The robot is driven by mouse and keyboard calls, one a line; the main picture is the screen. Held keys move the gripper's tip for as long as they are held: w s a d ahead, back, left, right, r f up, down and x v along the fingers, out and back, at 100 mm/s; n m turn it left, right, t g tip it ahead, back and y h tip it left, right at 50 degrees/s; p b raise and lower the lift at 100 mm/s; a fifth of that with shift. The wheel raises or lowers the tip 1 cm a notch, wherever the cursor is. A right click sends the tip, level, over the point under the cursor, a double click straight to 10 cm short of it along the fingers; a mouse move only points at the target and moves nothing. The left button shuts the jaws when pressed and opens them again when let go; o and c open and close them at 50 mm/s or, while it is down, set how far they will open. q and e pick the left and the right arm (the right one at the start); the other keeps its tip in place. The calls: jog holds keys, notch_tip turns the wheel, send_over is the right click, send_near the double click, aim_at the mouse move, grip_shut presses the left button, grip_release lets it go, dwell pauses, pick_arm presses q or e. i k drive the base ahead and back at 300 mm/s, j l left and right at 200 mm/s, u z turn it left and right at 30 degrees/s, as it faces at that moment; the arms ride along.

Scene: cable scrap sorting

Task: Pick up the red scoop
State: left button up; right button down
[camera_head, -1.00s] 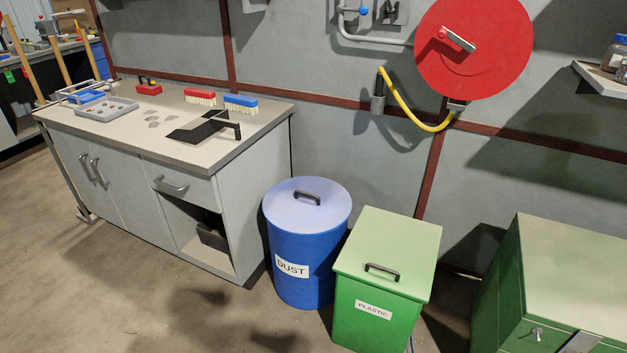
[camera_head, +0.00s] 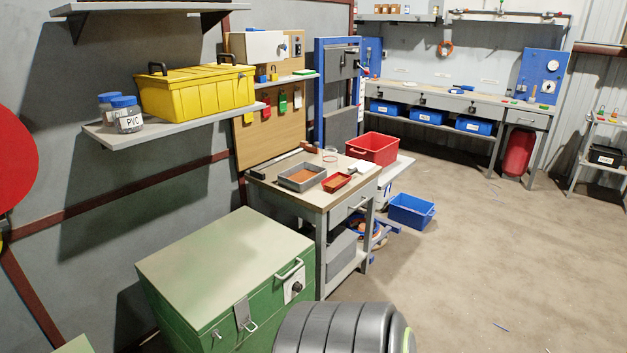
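A small red open tray or scoop (camera_head: 337,182) with brownish contents sits on the small workbench (camera_head: 345,195) at the centre. It is too small to tell whether it has a handle. No other thing in view looks like a red scoop. Neither of my grippers is in view. A grey rounded part with a green ring at the bottom edge seems to be a link of my own arm.
A grey tray (camera_head: 302,176) stands left of the small red tray, a red bin (camera_head: 372,148) behind it. A green chest (camera_head: 225,275) stands in front. A yellow toolbox (camera_head: 195,90) sits on a wall shelf. A blue crate (camera_head: 411,211) lies on the floor. Floor at right is open.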

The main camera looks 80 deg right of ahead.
aim_at(332, 183)
jog(key=z, duration=2.7)
